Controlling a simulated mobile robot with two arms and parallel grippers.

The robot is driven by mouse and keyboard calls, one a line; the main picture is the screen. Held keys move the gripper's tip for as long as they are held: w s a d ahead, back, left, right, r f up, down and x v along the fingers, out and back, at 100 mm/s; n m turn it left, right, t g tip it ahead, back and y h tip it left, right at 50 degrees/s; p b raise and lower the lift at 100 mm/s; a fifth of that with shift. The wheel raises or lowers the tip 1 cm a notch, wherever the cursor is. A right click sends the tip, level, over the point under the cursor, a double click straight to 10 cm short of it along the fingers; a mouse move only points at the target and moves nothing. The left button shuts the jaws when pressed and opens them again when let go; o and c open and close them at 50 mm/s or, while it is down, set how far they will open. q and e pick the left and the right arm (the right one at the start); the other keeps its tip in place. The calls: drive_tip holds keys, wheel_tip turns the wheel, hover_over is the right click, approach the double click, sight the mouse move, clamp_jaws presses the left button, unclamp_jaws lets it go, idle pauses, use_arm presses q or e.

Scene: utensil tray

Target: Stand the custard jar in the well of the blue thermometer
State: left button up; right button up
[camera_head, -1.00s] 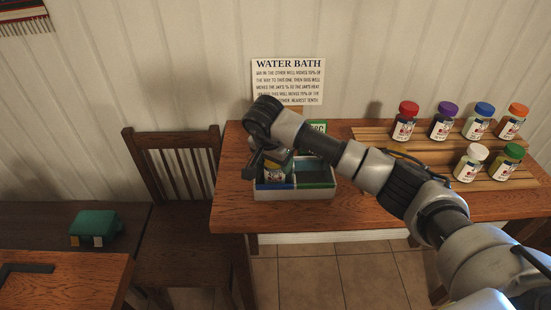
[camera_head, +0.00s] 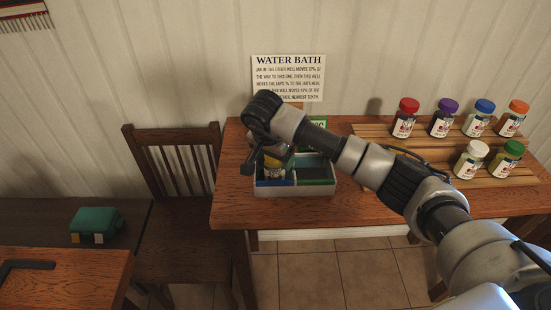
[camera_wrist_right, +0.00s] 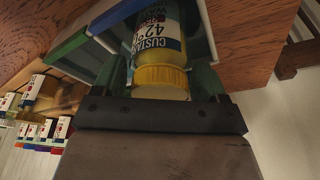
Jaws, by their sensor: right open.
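The custard jar (camera_head: 274,173), with a yellow lid and white label, stands in the left, blue-edged well of the white tray (camera_head: 300,193). In the right wrist view the jar (camera_wrist_right: 160,42) shows "CUSTARD" and "42" on its label. My right gripper (camera_head: 270,158) is above the left well, its fingers open on either side of the jar's lid; in the wrist view the gripper (camera_wrist_right: 162,82) has the lid between its fingers. The right well has a green edge and looks empty of jars. A green display (camera_head: 317,121) behind the tray is partly hidden by my arm; no blue thermometer is clearly visible.
A wooden rack (camera_head: 430,155) on the right holds several jars with coloured lids. A "WATER BATH" sign (camera_head: 288,78) stands behind the tray. A chair (camera_head: 178,170) is left of the table. A green box (camera_head: 96,224) sits farther left.

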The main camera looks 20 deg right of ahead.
sight(269, 168)
drive_tip(key=b+v, duration=0.1)
drive_tip(key=v, duration=0.9)
drive_tip(key=shift+r, duration=0.35)
